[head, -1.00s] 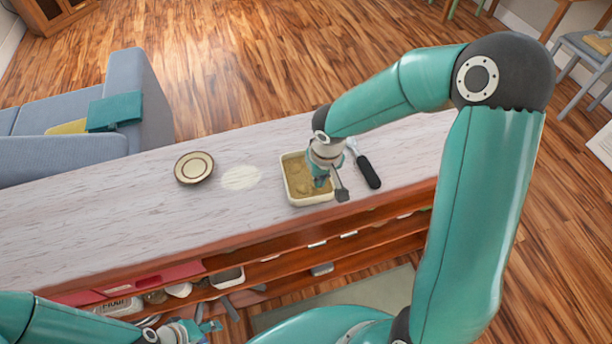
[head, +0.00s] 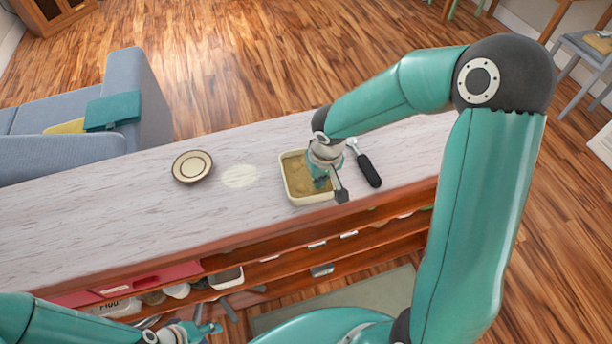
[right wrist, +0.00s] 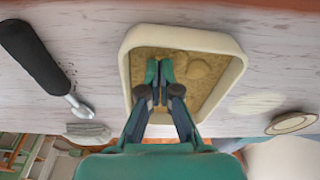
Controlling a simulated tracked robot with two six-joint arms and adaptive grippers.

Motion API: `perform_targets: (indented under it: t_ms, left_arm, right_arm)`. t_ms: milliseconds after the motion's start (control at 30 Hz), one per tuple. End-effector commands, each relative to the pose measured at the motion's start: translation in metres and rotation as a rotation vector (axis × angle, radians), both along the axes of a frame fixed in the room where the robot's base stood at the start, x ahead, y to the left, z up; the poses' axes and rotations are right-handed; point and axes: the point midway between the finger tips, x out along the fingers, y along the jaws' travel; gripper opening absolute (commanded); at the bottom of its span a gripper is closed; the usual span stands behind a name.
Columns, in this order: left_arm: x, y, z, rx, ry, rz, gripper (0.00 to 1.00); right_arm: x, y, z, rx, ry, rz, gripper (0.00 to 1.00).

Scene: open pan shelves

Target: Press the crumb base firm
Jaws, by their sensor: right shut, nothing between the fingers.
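A cream rectangular dish (head: 287,188) stands on the counter, holding a layer of tan crumb (head: 295,169). In the right wrist view the crumb (right wrist: 205,88) has a raised lump right of the fingers, and the dish rim (right wrist: 236,45) surrounds it. My right gripper (head: 320,182) points down inside the dish outline. Its fingers (right wrist: 160,72) are together and empty, at or just above the crumb; contact is unclear. My left gripper (head: 214,328) is low at the bottom left, in front of the shelves. Its finger gap is too small to judge.
A black-handled tool (head: 369,171) lies just right of the dish. A pale round patch (head: 240,177) and a brown-rimmed plate (head: 192,167) lie to the left. Open shelves below hold a red item (head: 150,279) and several containers. The counter's left end is clear.

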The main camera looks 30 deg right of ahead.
Motion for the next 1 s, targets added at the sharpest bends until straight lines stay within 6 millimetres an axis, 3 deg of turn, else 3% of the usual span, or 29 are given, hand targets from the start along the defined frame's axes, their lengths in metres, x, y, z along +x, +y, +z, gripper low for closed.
perform_targets:
  t_ms: [1000]
  left_arm:
    - [0.0000, 0.0000, -0.0077, 0.000, 0.000, 0.000, 0.40]
  right_arm:
    - [-0.0016, 0.0014, -0.0046, 0.002, 0.007, 0.002, 0.00]
